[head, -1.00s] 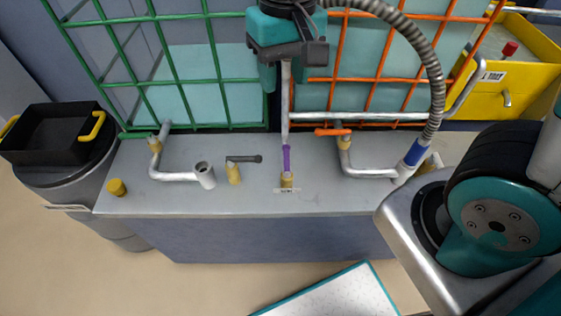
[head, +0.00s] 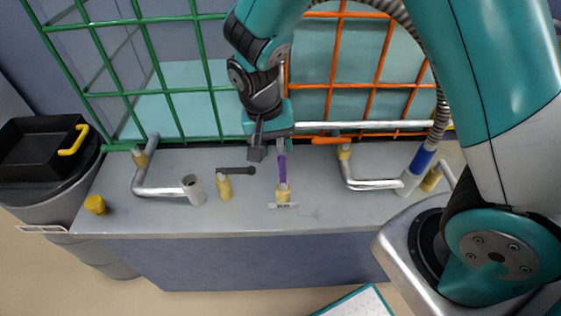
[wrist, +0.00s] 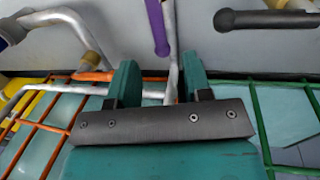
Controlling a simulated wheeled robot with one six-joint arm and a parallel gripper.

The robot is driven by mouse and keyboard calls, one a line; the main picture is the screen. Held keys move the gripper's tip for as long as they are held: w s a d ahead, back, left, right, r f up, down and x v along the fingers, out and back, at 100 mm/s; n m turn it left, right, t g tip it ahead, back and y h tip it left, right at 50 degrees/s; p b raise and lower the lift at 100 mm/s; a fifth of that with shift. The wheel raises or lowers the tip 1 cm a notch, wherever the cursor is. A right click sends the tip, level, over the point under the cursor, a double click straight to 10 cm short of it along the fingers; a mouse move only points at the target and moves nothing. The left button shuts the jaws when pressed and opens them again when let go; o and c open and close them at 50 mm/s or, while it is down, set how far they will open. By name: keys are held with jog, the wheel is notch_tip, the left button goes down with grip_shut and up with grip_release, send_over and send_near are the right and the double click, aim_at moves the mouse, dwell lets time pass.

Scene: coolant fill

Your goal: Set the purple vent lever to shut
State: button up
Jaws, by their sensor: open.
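The purple vent lever (head: 282,168) stands on a yellow valve body (head: 283,193) on the grey counter, pointing toward the back. A small label plate lies in front of it, too small to read. In the wrist view the purple lever (wrist: 157,28) shows at the top, ahead of the fingers. A silver pipe runs next to it. My gripper (head: 268,150) is open, just behind and above the lever's far end. In the wrist view my gripper (wrist: 156,82) has its two teal fingers apart, with the silver pipe showing between them. I see no contact with the lever.
A dark-handled valve (head: 236,171) and an open pipe end (head: 193,188) stand to the left. An orange-handled valve (head: 343,150) and a blue-banded hose (head: 420,162) stand to the right. Green (head: 153,52) and orange (head: 333,60) cage bars rise behind. The counter's front is clear.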

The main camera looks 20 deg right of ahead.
aim_at(281, 163)
jog(key=f, duration=0.3)
jog(key=d+f, duration=0.1)
jog(key=f, duration=0.1)
jog(key=shift+s+f+b, duration=0.2)
jog(key=shift+b, duration=0.1)
grip_shut()
